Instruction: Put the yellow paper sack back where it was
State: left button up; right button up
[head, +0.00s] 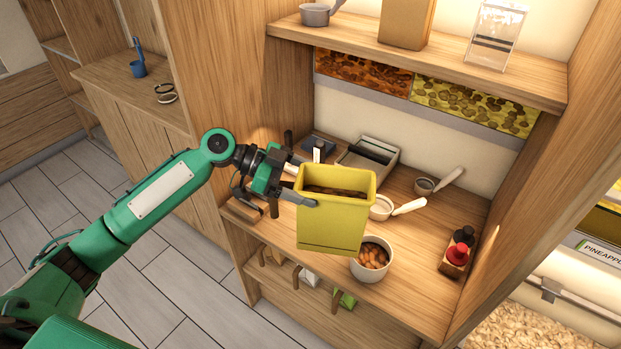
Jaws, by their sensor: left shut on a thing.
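The yellow paper sack (332,222) is upright and open at the top, with brown contents showing inside. My left gripper (305,192) comes in from the left and is shut on the sack's upper left side. The sack is in front of the wooden counter (425,270) in the alcove and hides part of it. I cannot tell how far its base is above the counter. My right gripper is not in view.
A white bowl of orange-brown pieces (371,260) stands close to the sack's lower right. An upper shelf (425,62) overhangs the back.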

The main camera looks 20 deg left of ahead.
pick_arm(q)
jog(key=n+t, duration=0.1)
jog(key=a+n+t+y, duration=0.1)
jog(key=n+t, duration=0.1)
jog(key=f+n+t, duration=0.1)
jog(key=t, duration=0.1)
jog(key=shift+s+a+f+y, duration=0.1)
jog(key=shift+s+a+y, duration=0.05)
jog(key=shift+s+y, duration=0.15)
jog(key=n+t+y, duration=0.1)
jog(key=f+n+t+y, duration=0.1)
jog(key=n+t, duration=0.1)
jog(key=a+n+t+y, duration=0.1)
jog(key=n, duration=0.1)
jog(key=shift+a+f+t+y, duration=0.1)
jog(key=shift+f+t+y, duration=0.2)
jog(key=shift+t+y, duration=0.1)
jog(key=n+t+y, duration=0.1)
jog(key=n+y, duration=0.1)
jog(key=a+f+n+y, duration=0.1)
jog(key=n+y, duration=0.2)
jog(key=a+f+n+t+y, duration=0.1)
jog(key=n+y, duration=0.1)
jog(key=y, duration=0.1)
jog(key=shift+s+a+t, duration=0.15)
jog(key=shift+t, duration=0.15)
jog(key=shift+a+f, duration=0.15)
jog(key=shift+a, duration=0.05)
